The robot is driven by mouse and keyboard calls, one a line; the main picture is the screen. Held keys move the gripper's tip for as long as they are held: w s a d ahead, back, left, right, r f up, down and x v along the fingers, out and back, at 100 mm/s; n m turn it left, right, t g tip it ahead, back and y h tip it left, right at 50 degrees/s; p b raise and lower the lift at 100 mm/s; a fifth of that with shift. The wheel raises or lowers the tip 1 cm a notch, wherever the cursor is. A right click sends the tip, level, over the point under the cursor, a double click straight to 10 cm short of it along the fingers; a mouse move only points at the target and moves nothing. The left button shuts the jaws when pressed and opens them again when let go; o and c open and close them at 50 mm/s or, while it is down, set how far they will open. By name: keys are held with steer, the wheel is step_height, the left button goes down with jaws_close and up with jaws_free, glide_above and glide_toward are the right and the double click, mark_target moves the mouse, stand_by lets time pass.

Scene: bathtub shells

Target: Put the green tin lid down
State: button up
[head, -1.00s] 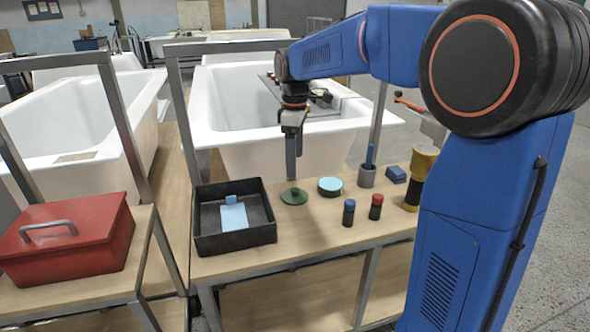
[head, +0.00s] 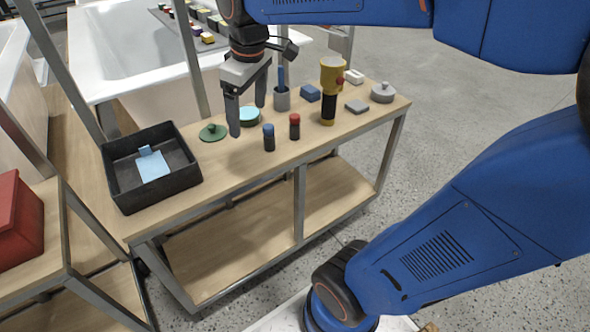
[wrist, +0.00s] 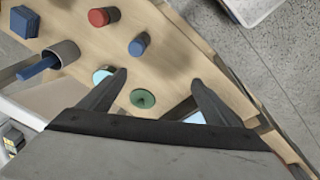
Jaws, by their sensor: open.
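The green tin lid (head: 212,132) lies flat on the wooden bench, knob up, between the black tray and the light-blue round tin (head: 249,116). My gripper (head: 246,116) is open and empty above the bench, to the right of the lid in the head view. In the wrist view the lid (wrist: 143,98) shows between and beyond the two open fingers (wrist: 158,80), clear of both. The light-blue tin also shows in the wrist view (wrist: 102,75), partly covered by one finger.
The black tray (head: 118,190) holds a light-blue piece. A blue-topped bottle (head: 269,138), red-topped bottle (head: 294,127), grey cup (head: 282,100), blue block (head: 308,93) and yellow-black torch (head: 329,92) stand nearby. A red box (head: 18,222) sits at left. Bare wood lies along the bench's front.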

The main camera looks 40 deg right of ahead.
steer(key=s+d+f+m+t, duration=0.1)
steer(key=s+f+m, duration=0.2)
steer(key=s, duration=0.5)
steer(key=s+d+f+m+t, duration=0.1)
steer(key=s+f+m, duration=0.2)
steer(key=s+f, duration=0.2)
steer(key=s, duration=0.2)
steer(key=shift+s+d+f, duration=0.2)
steer(key=shift+s+f, duration=0.05)
steer(key=shift+s, duration=0.1)
